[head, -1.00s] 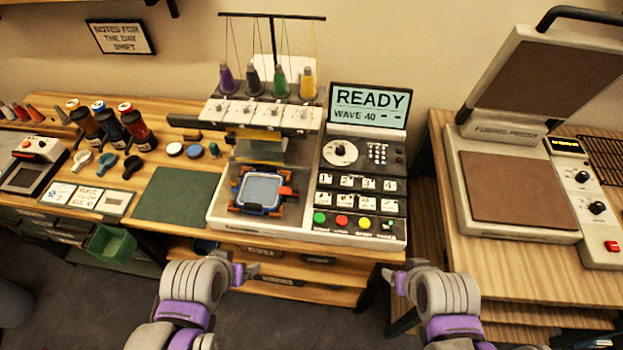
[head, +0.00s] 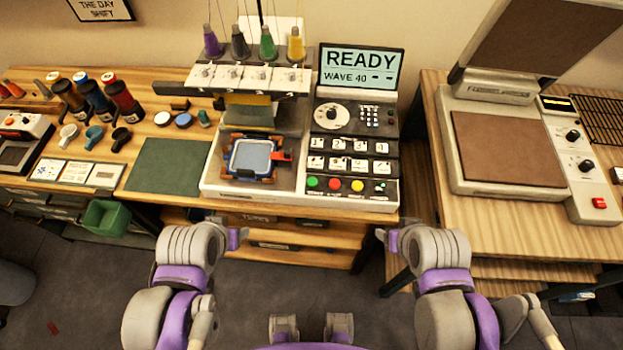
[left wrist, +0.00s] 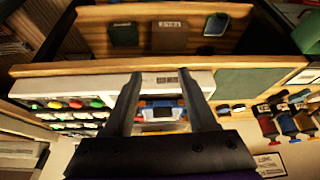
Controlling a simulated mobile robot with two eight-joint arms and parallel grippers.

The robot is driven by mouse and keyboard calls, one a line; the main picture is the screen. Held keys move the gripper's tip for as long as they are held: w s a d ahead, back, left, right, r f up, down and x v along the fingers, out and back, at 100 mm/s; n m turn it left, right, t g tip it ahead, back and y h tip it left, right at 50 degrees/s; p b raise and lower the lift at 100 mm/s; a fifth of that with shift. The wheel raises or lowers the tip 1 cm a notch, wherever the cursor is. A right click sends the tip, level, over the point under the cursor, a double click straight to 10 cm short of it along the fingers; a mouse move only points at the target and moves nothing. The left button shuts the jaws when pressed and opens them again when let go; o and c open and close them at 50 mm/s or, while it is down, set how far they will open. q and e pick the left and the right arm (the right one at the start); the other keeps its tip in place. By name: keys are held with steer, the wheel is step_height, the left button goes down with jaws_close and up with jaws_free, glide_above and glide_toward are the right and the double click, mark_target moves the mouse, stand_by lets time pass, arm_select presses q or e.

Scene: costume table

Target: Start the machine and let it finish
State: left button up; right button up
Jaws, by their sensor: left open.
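The embroidery machine (head: 210,188) stands on the wooden table, its screen (head: 360,68) reading "READY" and "WAVE 40". Its panel has a dial, a keypad, picture keys and a row of round buttons: green (head: 312,182), red (head: 334,183) and yellow (head: 358,185). A blue-framed hoop (head: 250,157) with pale cloth sits under the needle heads, with a red part at its right. My left gripper (head: 241,232) is in front of the table edge, open and empty in the left wrist view (left wrist: 160,80). My right gripper (head: 385,235) is in front of the table; its jaw opening is unclear.
A heat press (head: 510,150) stands open on a separate table at right. Left of the machine are a green mat (head: 168,165), several thread spools (head: 122,97), small cups and cards. A green bin (head: 106,218) hangs below the table edge.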

arm_select(q)
jaws_close()
stand_by(1.4)
